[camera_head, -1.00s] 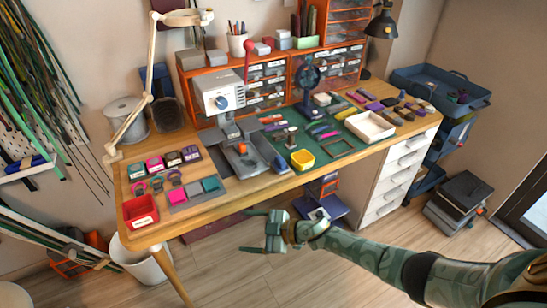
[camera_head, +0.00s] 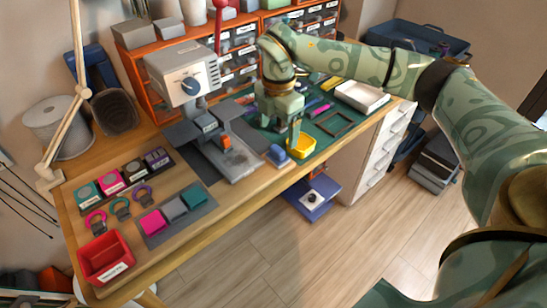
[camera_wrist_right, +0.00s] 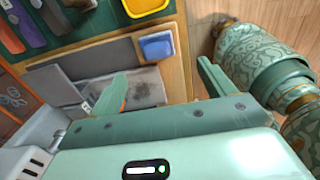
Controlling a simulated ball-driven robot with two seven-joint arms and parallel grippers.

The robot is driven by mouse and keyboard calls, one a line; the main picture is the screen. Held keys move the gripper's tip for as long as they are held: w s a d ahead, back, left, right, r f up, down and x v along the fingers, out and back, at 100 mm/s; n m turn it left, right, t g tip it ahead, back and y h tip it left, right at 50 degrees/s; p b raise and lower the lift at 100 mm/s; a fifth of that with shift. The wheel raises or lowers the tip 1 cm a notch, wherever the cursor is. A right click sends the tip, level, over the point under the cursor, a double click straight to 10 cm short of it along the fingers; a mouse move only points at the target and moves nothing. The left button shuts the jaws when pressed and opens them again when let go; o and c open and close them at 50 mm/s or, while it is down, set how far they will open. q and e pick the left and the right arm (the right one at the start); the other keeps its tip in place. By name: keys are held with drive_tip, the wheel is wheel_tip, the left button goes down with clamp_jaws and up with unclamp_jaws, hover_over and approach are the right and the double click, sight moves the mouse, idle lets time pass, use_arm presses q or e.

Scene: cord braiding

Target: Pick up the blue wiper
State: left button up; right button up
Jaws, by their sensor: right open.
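The blue wiper (camera_head: 278,154) is a small blue block at the front edge of the workbench, between the grey press and the yellow tray. It also shows in the right wrist view (camera_wrist_right: 157,46), beyond the gap between my fingers. My right gripper (camera_head: 279,128) is open and points down just above and behind the wiper. In the right wrist view its two fingers (camera_wrist_right: 162,80) stand apart with nothing between them. My left gripper is not in view.
The grey press (camera_head: 208,120) stands close on the left. The yellow tray (camera_head: 300,148) is close on the right, on the green mat (camera_head: 318,132). A white tray (camera_head: 362,97) lies farther right. A red bin (camera_head: 104,258) sits at the bench's left end.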

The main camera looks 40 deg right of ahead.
sight(277, 148)
wheel_tip(277, 148, down, 4)
drive_tip(key=shift+r+b, duration=0.1)
drive_tip(key=shift+b, duration=0.5)
drive_tip(key=f+b, duration=0.2)
drive_tip(key=f, duration=0.1)
drive_tip(key=shift+w+d, duration=0.15)
drive_tip(key=shift+w, duration=0.05)
wheel_tip(277, 148, down, 2)
drive_tip(key=shift+w+b, duration=0.1)
drive_tip(key=shift+b, duration=0.45)
drive_tip(key=shift+r, duration=0.2)
drive_tip(key=c, duration=1.1)
